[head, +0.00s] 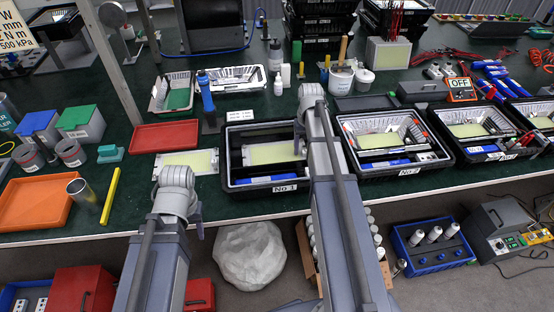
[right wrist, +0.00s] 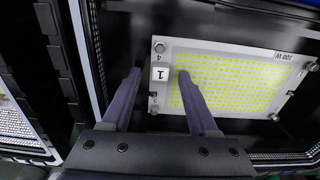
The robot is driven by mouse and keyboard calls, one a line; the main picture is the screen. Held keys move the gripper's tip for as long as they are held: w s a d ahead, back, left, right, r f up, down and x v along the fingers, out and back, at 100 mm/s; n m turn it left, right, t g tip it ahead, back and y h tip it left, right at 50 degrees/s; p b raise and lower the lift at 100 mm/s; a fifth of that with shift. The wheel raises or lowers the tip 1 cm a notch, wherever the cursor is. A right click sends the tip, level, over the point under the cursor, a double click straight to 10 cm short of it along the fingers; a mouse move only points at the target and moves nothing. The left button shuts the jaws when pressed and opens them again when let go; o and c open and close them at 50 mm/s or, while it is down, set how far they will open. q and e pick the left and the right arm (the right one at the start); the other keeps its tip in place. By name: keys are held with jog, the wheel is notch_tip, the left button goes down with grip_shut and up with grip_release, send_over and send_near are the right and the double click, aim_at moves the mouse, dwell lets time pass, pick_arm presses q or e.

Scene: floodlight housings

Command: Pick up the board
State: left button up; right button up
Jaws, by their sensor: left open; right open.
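A white board with a yellow LED grid (head: 270,153) lies inside the black housing marked No 1 (head: 231,186). In the head view my right gripper (head: 299,145) is over the right part of this housing. My left gripper (head: 198,226) is at the table's front edge, empty, its fingers mostly hidden by my wrist.
A similar board (head: 188,163) lies on the green table left of the housing. More housings with boards (head: 390,140) stand close on the right.

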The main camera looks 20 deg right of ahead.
grip_shut()
dwell(0.5)
